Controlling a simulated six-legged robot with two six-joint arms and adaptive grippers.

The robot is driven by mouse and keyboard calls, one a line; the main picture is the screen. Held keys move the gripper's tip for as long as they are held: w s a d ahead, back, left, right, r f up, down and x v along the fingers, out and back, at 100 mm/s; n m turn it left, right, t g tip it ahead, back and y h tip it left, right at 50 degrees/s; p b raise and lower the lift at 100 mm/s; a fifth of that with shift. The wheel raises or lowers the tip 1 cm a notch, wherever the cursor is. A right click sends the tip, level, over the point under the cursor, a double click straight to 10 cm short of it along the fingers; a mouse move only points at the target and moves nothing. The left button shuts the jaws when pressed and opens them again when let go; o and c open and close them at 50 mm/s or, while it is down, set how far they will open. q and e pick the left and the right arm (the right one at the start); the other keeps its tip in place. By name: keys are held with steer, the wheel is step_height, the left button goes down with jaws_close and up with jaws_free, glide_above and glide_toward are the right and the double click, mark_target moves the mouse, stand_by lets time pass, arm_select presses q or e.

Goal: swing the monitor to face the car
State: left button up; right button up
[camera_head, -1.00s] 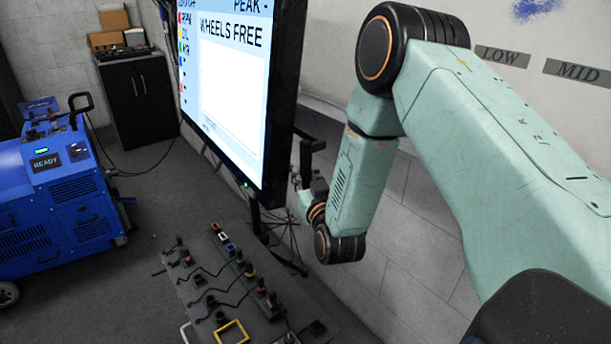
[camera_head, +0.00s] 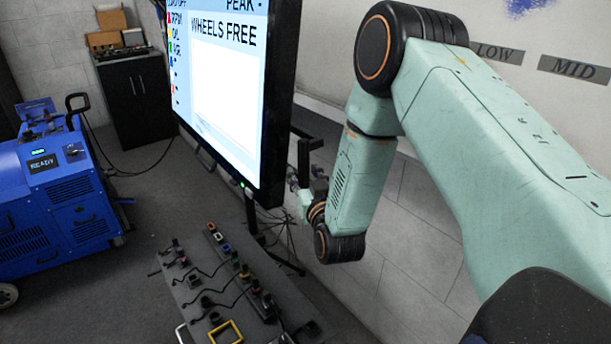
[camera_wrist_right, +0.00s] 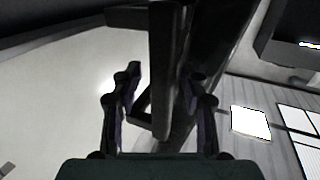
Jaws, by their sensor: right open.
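The monitor (camera_head: 228,75) is a large black-framed screen reading "WHEELS FREE", seen at an angle in the head view. A dark bracket or handle (camera_head: 306,150) stands out behind its right edge. My right gripper (camera_head: 300,183) is small and partly hidden beside this bracket. In the right wrist view my right gripper (camera_wrist_right: 167,78) is open, with a dark upright bar (camera_wrist_right: 165,60) between its two fingers. I cannot tell whether either finger touches the bar. My left gripper is out of view. No car can be made out.
A grey panel with cables and connectors (camera_head: 205,270) lies below the monitor. A blue machine marked "READY" (camera_head: 50,200) stands at left. A black cabinet (camera_head: 135,100) with boxes on top is at the back. A block wall (camera_head: 420,225) runs close behind my right arm. Grey floor lies between.

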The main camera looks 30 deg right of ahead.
steer(key=shift+a, duration=0.25)
steer(key=v, duration=1.2)
steer(key=shift+d, duration=0.35)
steer(key=shift+a+r, duration=0.1)
steer(key=shift+a, duration=0.05)
